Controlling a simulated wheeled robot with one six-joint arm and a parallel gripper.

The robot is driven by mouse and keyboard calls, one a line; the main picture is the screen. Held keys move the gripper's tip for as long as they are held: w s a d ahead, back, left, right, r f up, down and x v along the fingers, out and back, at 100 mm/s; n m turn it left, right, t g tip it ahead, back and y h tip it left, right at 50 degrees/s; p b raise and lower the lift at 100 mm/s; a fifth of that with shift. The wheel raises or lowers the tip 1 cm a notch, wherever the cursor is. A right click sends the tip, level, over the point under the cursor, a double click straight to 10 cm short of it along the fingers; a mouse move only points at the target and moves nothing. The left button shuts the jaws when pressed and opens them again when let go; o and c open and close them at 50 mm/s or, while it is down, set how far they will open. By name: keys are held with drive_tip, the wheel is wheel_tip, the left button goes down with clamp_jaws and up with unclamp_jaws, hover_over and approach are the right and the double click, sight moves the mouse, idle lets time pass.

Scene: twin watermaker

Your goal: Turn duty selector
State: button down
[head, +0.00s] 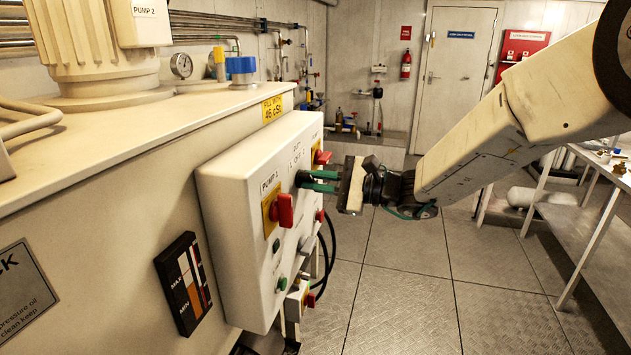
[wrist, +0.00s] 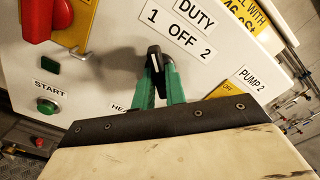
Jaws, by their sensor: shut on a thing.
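The duty selector (wrist: 154,57) is a black knob under the DUTY label (wrist: 195,15) with marks 1, OFF and 2. In the wrist view the knob's top shows between the green fingers of my gripper (wrist: 160,80), which is shut on it. The knob's pointer end leans slightly left of upright in that view, which is itself tilted. In the head view my gripper (head: 318,181) reaches the front of the cream control box (head: 235,215) from the right. The knob there is mostly hidden by the fingers.
A red PUMP 1 switch (head: 284,210) on a yellow plate sits left of the selector, and another red switch (head: 321,157) sits beyond it. A green START button (wrist: 47,105) is nearby. Black cables (head: 329,262) hang beside the box. The floor (head: 400,265) to the right is clear.

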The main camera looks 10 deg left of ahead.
drive_tip(key=c, duration=1.4)
unclamp_jaws()
drive_tip(key=shift+c, duration=0.2)
drive_tip(key=d, duration=0.7)
drive_tip(key=shift+s+d, duration=0.25)
drive_tip(key=shift+d, duration=0.15)
drive_tip(key=s+d+f+n+g+h, duration=0.3)
drive_tip(key=s, duration=0.4)
drive_tip(key=s+d+f+n+g+h, duration=0.2)
drive_tip(key=s+d+n+h, duration=0.15)
drive_tip(key=s, duration=0.45)
drive_tip(key=s+d+r+n+t+h, duration=0.1)
drive_tip(key=s+d+t+h, duration=0.1)
drive_tip(key=s+d+h, duration=0.3)
drive_tip(key=s+d+r+n+t+h, duration=0.2)
drive_tip(key=s+d+h, duration=0.4)
drive_tip(key=s+d, duration=0.6)
drive_tip(key=d+t, duration=0.1)
drive_tip(key=d, duration=0.7)
drive_tip(key=shift+d, duration=0.25)
